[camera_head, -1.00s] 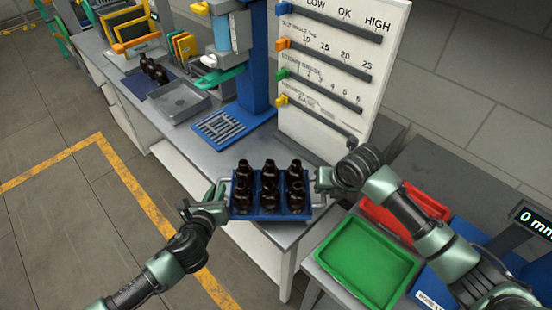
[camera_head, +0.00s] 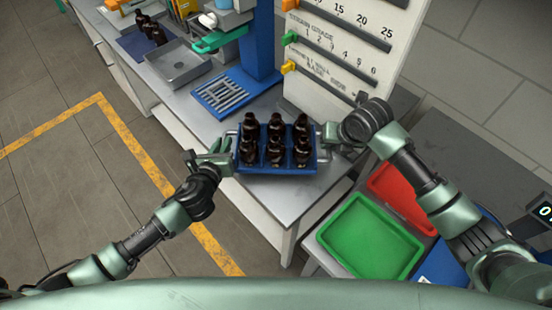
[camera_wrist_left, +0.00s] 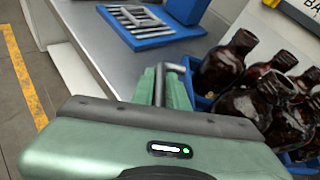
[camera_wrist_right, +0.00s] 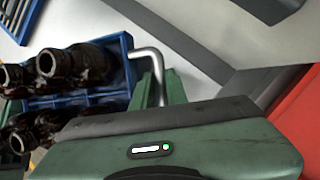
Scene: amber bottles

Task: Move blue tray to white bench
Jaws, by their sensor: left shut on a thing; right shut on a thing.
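The blue tray (camera_head: 285,169) carries several dark amber bottles, standing upright in rows. In the head view it is over the near end of the bench with the grey top and white sides (camera_head: 205,125); I cannot tell whether it touches the top. My left gripper (camera_head: 229,150) is shut on the tray's left handle. My right gripper (camera_head: 328,140) is shut on its right handle. The left wrist view shows the tray's edge (camera_wrist_left: 203,101) beside the left fingers. The right wrist view shows the bent metal handle (camera_wrist_right: 152,56) between the right fingers.
A blue rack with a grid (camera_head: 225,93) is on the bench behind the tray. Further back are a grey metal tray (camera_head: 180,63) and more dark bottles (camera_head: 152,30). A white gauge panel (camera_head: 335,50) stands behind the tray. Green (camera_head: 370,238) and red (camera_head: 400,195) trays lie at right.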

